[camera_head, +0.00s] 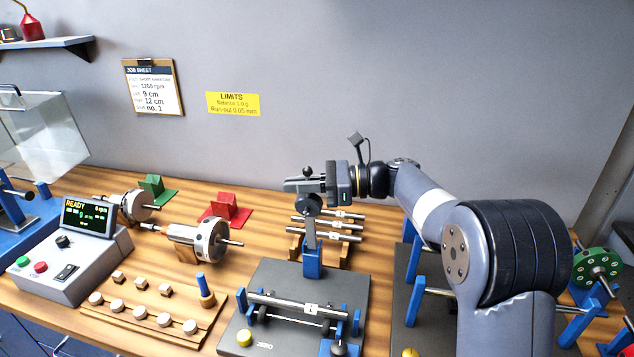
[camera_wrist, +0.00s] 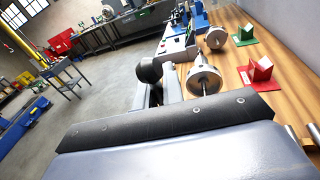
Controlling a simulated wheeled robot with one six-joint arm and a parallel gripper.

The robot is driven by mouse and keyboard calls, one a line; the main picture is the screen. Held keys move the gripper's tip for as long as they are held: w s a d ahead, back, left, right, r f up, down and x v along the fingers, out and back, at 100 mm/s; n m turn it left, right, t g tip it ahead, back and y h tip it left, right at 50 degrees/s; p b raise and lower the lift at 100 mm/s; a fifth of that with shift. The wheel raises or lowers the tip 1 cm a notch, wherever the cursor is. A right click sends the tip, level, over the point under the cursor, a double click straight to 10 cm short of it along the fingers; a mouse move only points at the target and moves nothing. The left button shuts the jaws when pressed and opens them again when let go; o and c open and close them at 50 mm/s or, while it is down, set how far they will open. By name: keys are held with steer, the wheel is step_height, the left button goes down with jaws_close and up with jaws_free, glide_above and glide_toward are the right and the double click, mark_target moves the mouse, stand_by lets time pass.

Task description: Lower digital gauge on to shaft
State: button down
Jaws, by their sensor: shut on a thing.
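The shaft (camera_head: 285,303), a long grey bar with a white tag, lies across the rollers of the dark grey stand (camera_head: 265,283) in the head view. A grey upright rises from a blue block at the stand's back edge. A dark round part, seemingly the digital gauge (camera_head: 311,206), tops it, well above and apart from the shaft. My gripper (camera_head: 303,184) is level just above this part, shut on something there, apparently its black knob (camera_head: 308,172). A black knob also shows by the fingers in the wrist view (camera_wrist: 149,70). The gauge's display is not visible.
More shafts (camera_head: 325,225) lie on a wooden rack behind the stand. Left are a rotor (camera_head: 212,240), a console reading READY (camera_head: 85,215) and a wooden tray of small pieces (camera_head: 150,300). A second dark stand is at right, under my arm.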

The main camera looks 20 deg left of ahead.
steer(key=s+f+n+t+b, duration=0.2)
steer(key=s+f+n+b, duration=0.45)
steer(key=s+b, duration=0.45)
steer(key=s+f+n+b, duration=0.1)
steer(key=f+n+b, duration=0.1)
steer(key=f+b, duration=0.2)
steer(key=s+f+n+t+b, duration=0.1)
steer(key=f+b, duration=0.3)
steer(key=b, duration=0.4)
steer(key=s+d+f+n+t+h+b, duration=0.1)
steer(key=s+f+n+b, duration=0.2)
steer(key=f+b, duration=0.2)
steer(key=shift+s+n+b, duration=0.1)
steer(key=shift+n+b, duration=0.25)
steer(key=shift+b, duration=0.15)
steer(key=shift+f, duration=0.15)
steer(key=c, duration=1.5)
jaws_free()
steer(key=p+v, duration=0.1)
steer(key=v, duration=1)
steer(key=shift+s+a+p, duration=0.1)
steer(key=shift+p, duration=0.3)
steer(key=shift+a, duration=0.15)
